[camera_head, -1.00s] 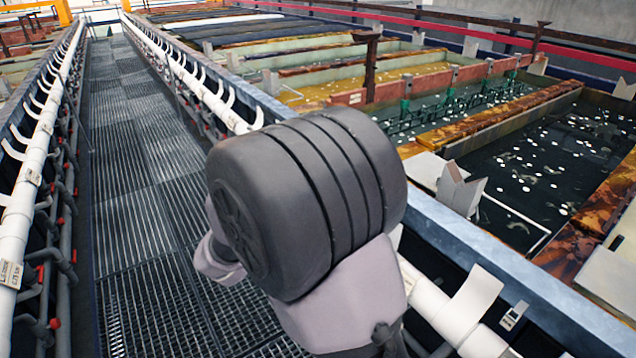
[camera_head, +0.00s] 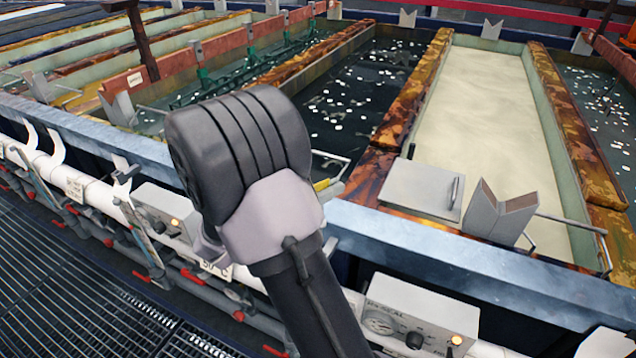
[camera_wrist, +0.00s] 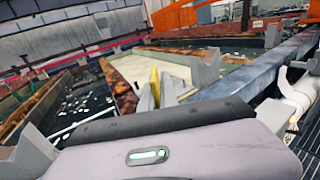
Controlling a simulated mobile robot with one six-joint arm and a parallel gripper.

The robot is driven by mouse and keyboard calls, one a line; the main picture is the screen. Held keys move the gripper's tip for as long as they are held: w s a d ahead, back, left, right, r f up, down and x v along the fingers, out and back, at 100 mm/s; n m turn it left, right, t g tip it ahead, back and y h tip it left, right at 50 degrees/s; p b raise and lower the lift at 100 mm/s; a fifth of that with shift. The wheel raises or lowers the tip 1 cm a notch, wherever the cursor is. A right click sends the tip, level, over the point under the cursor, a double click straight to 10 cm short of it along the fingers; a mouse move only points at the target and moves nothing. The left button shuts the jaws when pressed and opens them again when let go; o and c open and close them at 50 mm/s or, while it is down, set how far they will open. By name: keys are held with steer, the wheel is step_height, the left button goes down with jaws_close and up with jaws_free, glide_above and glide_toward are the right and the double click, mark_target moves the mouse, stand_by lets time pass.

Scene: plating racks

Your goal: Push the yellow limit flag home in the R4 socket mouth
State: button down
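The yellow limit flag (camera_wrist: 155,86) stands upright between the grey fingers of my gripper (camera_wrist: 154,97) in the wrist view. The gripper appears shut on it, though the finger contact is small in the picture. In the head view only a small yellow piece of the flag (camera_head: 321,185) shows beside my wrist, which hides the fingers. Grey V-notched sockets stand along the tank rim, one at right (camera_head: 502,212) in the head view and one (camera_wrist: 207,70) past the flag in the wrist view. I cannot read an R4 mark, so I cannot tell which is R4.
A blue-grey tank rail (camera_head: 440,245) runs across in front of me. Below it are a control box (camera_head: 420,315) with a lit lamp, white pipe and grated floor (camera_head: 60,290). A grey lidded box (camera_head: 422,188) sits on the rim, beside a pale tank (camera_head: 490,120).

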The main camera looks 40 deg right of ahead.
steer(key=shift+s+d+f, duration=0.1)
steer(key=shift+s+d, duration=0.15)
steer(key=shift+d, duration=0.05)
steer(key=shift+a, duration=0.1)
steer(key=shift+p, duration=0.45)
steer(key=shift+f+b, duration=1.45)
steer(key=shift+f, duration=1.5)
steer(key=shift+p, duration=1.15)
steer(key=shift+f+b, duration=1.65)
steer(key=shift+f, duration=1.15)
steer(key=c, duration=1.5)
jaws_free()
steer(key=shift+c, duration=0.2)
